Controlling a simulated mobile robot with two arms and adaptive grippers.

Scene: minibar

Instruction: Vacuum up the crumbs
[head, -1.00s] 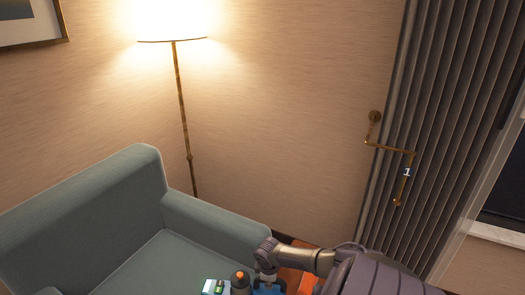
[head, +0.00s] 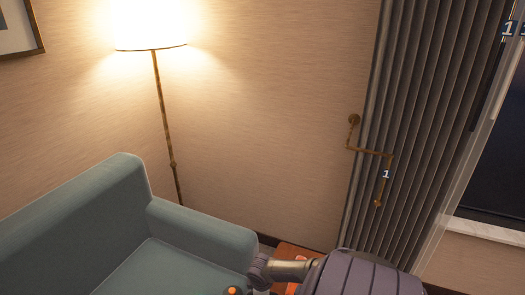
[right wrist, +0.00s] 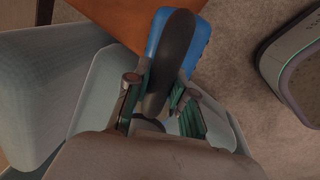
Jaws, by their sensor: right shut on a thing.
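My right gripper (right wrist: 158,86) is shut on the dark handle of a blue handheld vacuum (right wrist: 190,52), seen in the right wrist view. In the head view my right arm comes in at the bottom, beside the armchair's arm, and the gripper and vacuum are below the picture's edge or hidden. No crumbs can be made out in either view. My left gripper is in neither view.
A blue-green armchair (head: 190,240) stands at lower left, close to my right arm. An orange-brown surface (head: 290,250) lies just past it. A floor lamp (head: 165,120) stands behind the chair. A pleated curtain (head: 410,130) hangs at right. Carpet (right wrist: 235,60) shows below.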

